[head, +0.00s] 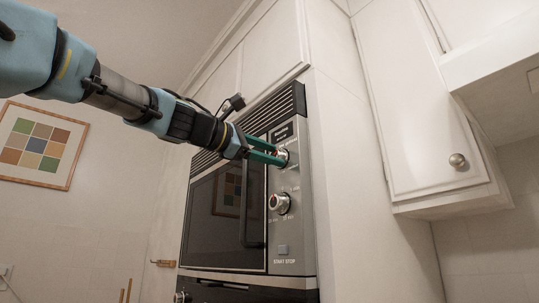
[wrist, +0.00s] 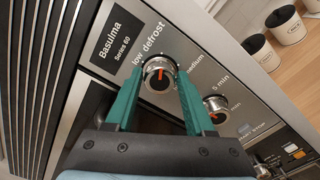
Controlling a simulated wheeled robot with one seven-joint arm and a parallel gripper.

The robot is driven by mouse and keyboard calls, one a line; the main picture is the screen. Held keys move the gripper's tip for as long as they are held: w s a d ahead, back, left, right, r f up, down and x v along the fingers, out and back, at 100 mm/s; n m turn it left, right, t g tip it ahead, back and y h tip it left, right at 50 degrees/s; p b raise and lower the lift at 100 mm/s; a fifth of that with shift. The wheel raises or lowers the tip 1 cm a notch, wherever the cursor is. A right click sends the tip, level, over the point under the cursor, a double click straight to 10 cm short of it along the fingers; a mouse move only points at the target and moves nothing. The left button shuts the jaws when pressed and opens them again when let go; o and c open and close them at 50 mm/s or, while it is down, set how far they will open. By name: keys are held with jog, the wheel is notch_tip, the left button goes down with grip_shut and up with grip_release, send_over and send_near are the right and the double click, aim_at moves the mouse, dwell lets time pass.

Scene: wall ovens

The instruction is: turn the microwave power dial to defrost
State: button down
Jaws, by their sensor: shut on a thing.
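The microwave (head: 222,207) is built into a white wall cabinet. Its upper power dial (wrist: 159,73) is silver with a black face and an orange-red pointer mark. The words low, defrost and medium are printed around it; defrost is above the dial in the wrist view. The mark looks about upright in that view, roughly toward defrost; its exact alignment is hard to tell. My gripper (wrist: 160,80) has its green fingers on both sides of the dial, shut on it. In the head view my gripper (head: 281,157) reaches the panel from the left and partly covers the dial.
A second dial, the timer (head: 279,203), sits below, with a start/stop button (head: 283,250) under it. The dark door handle (head: 254,205) stands left of the panel. A white wall cabinet (head: 425,120) is at the right. Canisters (wrist: 287,25) show in the wrist view.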

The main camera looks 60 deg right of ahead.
jog(key=shift+c, duration=1.4)
grip_release()
jog(key=b+v, duration=0.3)
jog(key=v, duration=0.7)
jog(key=shift+a, duration=0.4)
jog(key=shift+w, duration=0.2)
